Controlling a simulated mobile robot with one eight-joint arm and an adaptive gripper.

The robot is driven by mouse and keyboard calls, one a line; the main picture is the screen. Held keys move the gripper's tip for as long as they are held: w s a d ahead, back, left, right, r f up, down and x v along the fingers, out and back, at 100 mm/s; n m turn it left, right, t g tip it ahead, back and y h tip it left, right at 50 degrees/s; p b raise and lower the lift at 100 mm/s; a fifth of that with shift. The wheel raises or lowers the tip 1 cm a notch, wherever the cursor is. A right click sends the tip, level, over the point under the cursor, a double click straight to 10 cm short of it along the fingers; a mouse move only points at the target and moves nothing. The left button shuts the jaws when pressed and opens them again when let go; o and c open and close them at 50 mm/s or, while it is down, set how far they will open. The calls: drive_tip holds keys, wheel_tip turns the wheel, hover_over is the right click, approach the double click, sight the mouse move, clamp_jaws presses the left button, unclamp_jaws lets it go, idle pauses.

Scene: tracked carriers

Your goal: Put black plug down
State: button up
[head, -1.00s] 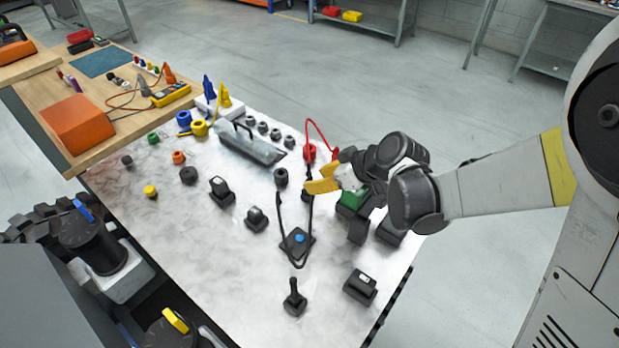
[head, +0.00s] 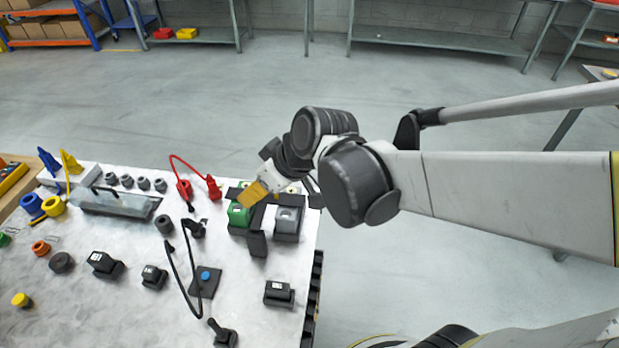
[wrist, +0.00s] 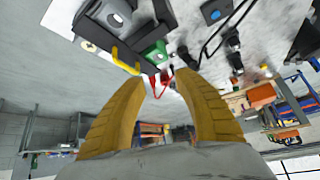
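A black lead with plugs lies on the white marbled table. One black plug (head: 196,229) stands near a red plug, and the other end (head: 169,247) is to its left. The lead loops forward past a black pad with a blue button (head: 205,276). My gripper (head: 250,194) is above the green block (head: 239,214), right of the black plug and apart from it. In the wrist view its two yellow fingers (wrist: 160,80) are spread with nothing held between them. Dark plug shapes (wrist: 189,58) show beyond the fingertips there.
A red lead (head: 184,162) arches beside my gripper. A grey block (head: 287,222) and black post (head: 257,243) stand by the green block. A clear case (head: 115,204), black switches (head: 104,264) and small knobs occupy the left. The front right holds a black box (head: 279,293).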

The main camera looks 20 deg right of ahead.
drive_tip(key=s+d+r+m+t+h, duration=0.1)
drive_tip(key=s+d+r+m+h, duration=0.2)
drive_tip(key=s+d+m, duration=0.3)
drive_tip(key=s+d+h, duration=0.1)
drive_tip(key=s+d, duration=0.3)
drive_tip(key=d, duration=0.1)
drive_tip(key=shift+m, duration=0.3)
drive_tip(key=shift+o, duration=0.5)
drive_tip(key=shift+a, duration=0.1)
idle(1.1)
